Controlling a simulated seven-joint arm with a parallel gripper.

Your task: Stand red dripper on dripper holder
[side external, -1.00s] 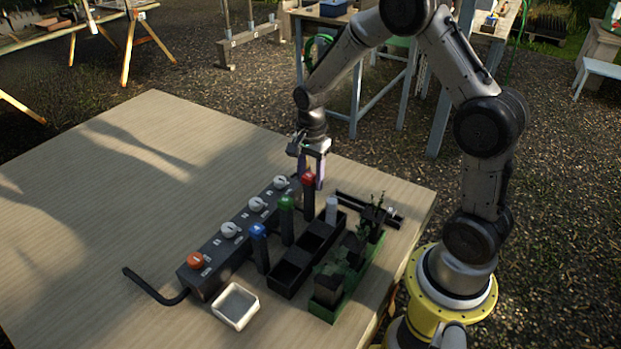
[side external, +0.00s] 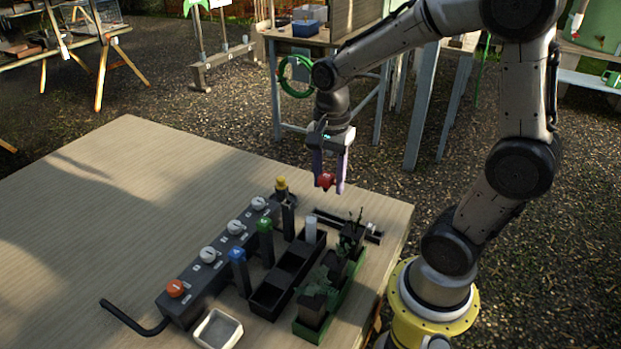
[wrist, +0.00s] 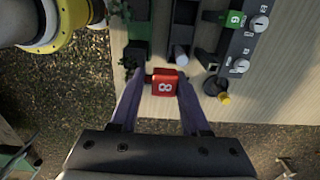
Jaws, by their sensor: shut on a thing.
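My gripper (side external: 328,184) is shut on the red dripper (side external: 325,180) and holds it in the air above the far end of the table. In the wrist view, the red dripper (wrist: 165,86) shows a white mark on its face between the fingers. An open-topped dark post (side external: 288,219) stands below and left of it; it looks empty in the wrist view (wrist: 211,87). Dark posts with a green top (side external: 265,226) and a blue top (side external: 237,256) stand in line with it. I cannot tell which dark piece is the dripper holder.
A dark box with several knobs (side external: 208,254) and a yellow-topped piece (side external: 281,185) lie left. A black compartment tray (side external: 266,299) with a white cylinder (side external: 310,230), a green planter (side external: 349,306) and a white dish (side external: 238,331) stand nearby. The table's left side is clear.

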